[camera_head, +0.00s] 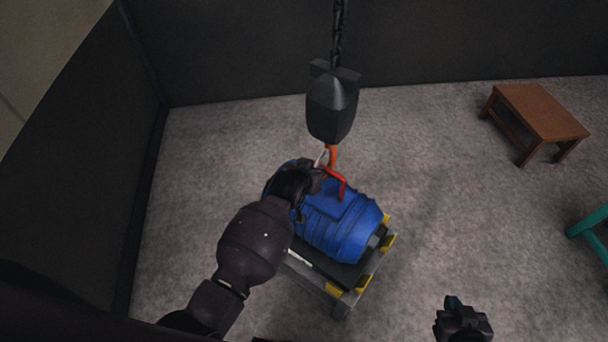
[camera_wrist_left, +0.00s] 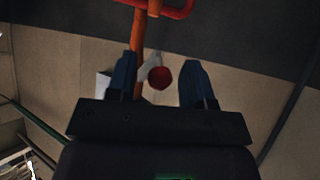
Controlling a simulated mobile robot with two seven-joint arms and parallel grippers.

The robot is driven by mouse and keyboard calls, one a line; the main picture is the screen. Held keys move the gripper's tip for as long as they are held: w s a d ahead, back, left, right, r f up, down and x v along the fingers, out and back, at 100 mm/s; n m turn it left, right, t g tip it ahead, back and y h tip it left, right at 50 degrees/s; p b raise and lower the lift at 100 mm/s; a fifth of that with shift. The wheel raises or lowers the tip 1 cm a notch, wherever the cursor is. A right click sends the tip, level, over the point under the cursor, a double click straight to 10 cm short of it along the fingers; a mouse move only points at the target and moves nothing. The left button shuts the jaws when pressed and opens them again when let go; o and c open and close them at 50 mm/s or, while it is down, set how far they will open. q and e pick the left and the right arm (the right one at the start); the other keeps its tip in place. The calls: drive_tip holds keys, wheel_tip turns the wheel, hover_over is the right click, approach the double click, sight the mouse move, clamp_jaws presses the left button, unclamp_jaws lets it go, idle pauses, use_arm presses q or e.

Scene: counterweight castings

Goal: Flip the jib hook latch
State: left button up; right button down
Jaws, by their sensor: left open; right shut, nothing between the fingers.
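The orange jib hook (camera_head: 331,154) hangs below a black hook block (camera_head: 332,105) on a chain. A pale latch lever (camera_head: 321,157) shows beside the hook. In the left wrist view the orange hook (camera_wrist_left: 138,42) runs down at the left, and the grey latch (camera_wrist_left: 151,64) ends in a red knob (camera_wrist_left: 159,77). My left gripper (camera_head: 318,172) is at the hook, partly hidden by its own arm. In the left wrist view it is open (camera_wrist_left: 160,82), and the knob appears between its fingers; contact cannot be told. My right gripper (camera_head: 462,312) is shut and empty at the lower right.
A blue ribbed casting (camera_head: 345,228) with a red lifting loop (camera_head: 339,180) lies on a grey stand (camera_head: 341,307) with yellow corners, below the hook. A brown stool (camera_head: 538,112) and a teal frame (camera_head: 592,225) are at the right. Grey floor between is clear.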

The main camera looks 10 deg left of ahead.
use_arm(q)
drive_tip(key=v, duration=1)
drive_tip(key=shift+s, duration=0.2)
use_arm(e)
drive_tip(key=shift+s, duration=0.1)
use_arm(q)
drive_tip(key=shift+a+r, duration=0.1)
